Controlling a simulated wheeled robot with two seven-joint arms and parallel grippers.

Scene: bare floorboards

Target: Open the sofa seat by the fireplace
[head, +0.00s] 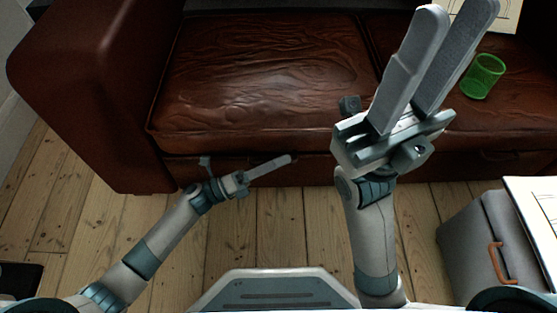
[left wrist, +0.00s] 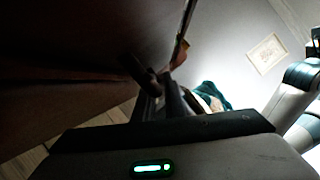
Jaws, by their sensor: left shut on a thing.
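The brown leather sofa seat (head: 260,75) lies flat, with its front edge above the sofa's dark front panel. My left gripper (head: 288,160) is low at the front, just under the seat's front edge, and its fingers are shut on it; the exact grip spot is hard to see. In the left wrist view the fingers (left wrist: 165,80) are dark beside a small brown piece, with the dark sofa front at the left. My right gripper (head: 462,12) is raised in front of the seat cushions, its two long fingers apart with nothing between them.
The thick sofa arm (head: 85,90) is at the left. A grey box (head: 470,245) with an orange handle stands at the right. Bare floorboards (head: 285,225) lie in front. No fireplace shows.

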